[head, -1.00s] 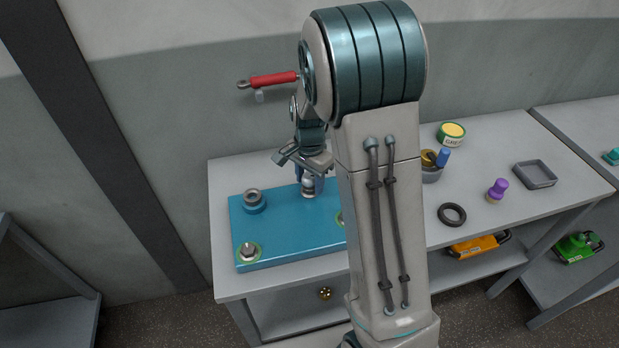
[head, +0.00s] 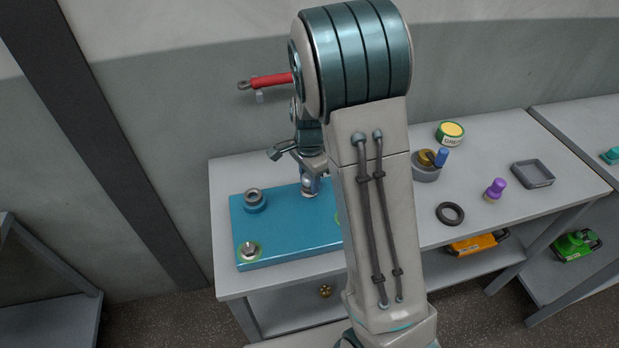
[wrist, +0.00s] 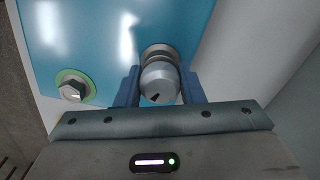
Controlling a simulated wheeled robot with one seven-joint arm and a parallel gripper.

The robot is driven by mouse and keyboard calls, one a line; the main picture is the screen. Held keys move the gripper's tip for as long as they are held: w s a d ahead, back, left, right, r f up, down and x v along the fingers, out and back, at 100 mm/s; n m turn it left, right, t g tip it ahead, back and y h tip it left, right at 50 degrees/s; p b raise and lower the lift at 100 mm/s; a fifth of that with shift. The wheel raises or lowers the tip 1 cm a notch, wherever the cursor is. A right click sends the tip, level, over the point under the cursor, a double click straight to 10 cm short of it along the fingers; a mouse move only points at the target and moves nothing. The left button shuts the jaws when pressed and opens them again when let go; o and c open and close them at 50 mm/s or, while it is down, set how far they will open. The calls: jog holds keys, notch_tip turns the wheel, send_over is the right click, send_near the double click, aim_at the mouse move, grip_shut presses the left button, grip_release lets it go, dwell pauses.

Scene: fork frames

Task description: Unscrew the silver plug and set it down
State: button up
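The silver plug (head: 308,191) is at the back right of the blue block (head: 290,229). In the wrist view the plug (wrist: 160,78) is a rounded metal knob with a small dark mark, in front of a grey collar. My gripper (head: 311,184) points down at it. In the wrist view the two blue fingers of my gripper (wrist: 160,88) stand on either side of the plug and appear to press on it. I cannot tell whether the plug is still threaded in; its base is mostly hidden.
On the block are a grey ring fitting (head: 254,197) and a hex bolt (head: 248,250). A black ring (head: 450,214), purple-topped peg (head: 495,189), grey tray (head: 533,174), cup of tools (head: 426,172) and green-yellow tin (head: 450,132) stand right on the bench (head: 400,239).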

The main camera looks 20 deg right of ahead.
jog(key=shift+n, duration=0.8)
jog(key=shift+b, duration=0.3)
jog(key=shift+a+n, duration=0.1)
jog(key=shift+n, duration=0.9)
jog(key=shift+n+b, duration=0.4)
jog(key=shift+n, duration=0.4)
